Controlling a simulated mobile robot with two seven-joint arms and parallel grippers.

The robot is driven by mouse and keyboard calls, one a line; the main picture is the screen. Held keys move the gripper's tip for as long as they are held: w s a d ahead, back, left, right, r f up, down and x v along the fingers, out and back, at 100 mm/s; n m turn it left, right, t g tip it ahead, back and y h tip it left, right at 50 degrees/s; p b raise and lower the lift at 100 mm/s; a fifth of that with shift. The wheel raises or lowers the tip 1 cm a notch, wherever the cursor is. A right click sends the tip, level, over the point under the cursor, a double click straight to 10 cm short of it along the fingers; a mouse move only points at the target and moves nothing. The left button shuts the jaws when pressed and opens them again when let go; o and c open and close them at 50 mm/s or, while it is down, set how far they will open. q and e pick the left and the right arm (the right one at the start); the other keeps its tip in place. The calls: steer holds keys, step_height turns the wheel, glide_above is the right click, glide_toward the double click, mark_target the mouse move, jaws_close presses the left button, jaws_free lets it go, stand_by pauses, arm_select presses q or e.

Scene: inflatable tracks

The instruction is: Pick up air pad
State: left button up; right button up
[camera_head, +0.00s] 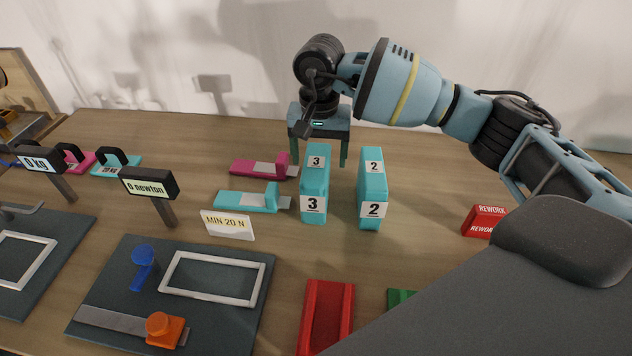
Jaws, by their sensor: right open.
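No piece is labelled as an air pad, and I cannot tell which one it is. Two teal upright blocks stand mid-table, one marked 3 (315,183) and one marked 2 (372,195). A pink flat piece with a grey strip (262,169) and a similar teal flat piece (250,201) lie left of block 3. My right gripper (319,152) points down, open, above and behind block 3, its two fingers apart. The block partly hides the space below the fingers, and I see nothing held. My left gripper is out of view.
A dark fixture board (222,324) with blue and orange knobs lies front left, beside a "0 newton" display (149,184). A MIN 20 N sign (228,225) stands behind it. A red tray (326,312) and a REWORK block (484,220) are right. Table around block 2 is clear.

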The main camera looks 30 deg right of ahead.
steer(key=shift+w+a+f+p, duration=0.1)
steer(key=shift+f+p, duration=0.1)
steer(key=shift+f, duration=1.2)
steer(key=shift+a+f+p, duration=0.1)
steer(key=shift+f+p, duration=0.1)
steer(key=shift+f, duration=1.15)
steer(key=c, duration=1.1)
steer(key=shift+r, duration=0.1)
steer(key=shift+c, duration=0.2)
